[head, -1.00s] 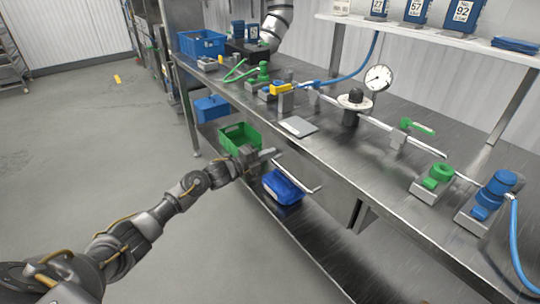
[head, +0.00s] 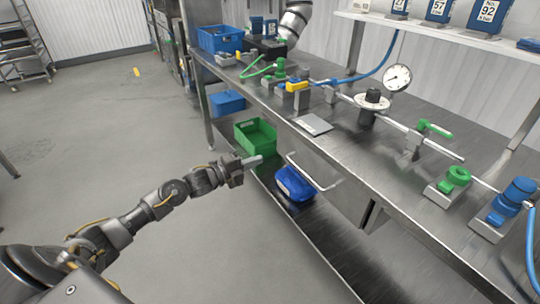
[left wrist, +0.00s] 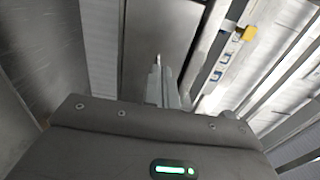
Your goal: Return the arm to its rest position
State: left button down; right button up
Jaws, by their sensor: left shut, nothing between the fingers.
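My left arm comes in from the lower left of the head view. Its gripper (head: 252,161) is shut and empty, in front of the long steel workbench (head: 350,165) and near the green crate on the lower shelf. In the left wrist view the closed fingers (left wrist: 158,75) point away from the dark gripper body with its green light. My right gripper does not show in either view.
A green crate (head: 254,138) and a blue bag-like item (head: 294,183) are on the lower shelf. A steel handle (head: 314,172) sticks out from the bench front. A gauge (head: 397,78), valves and pipes stand on top.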

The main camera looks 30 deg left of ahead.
pick_arm(q)
jog(key=shift+v, duration=1.5)
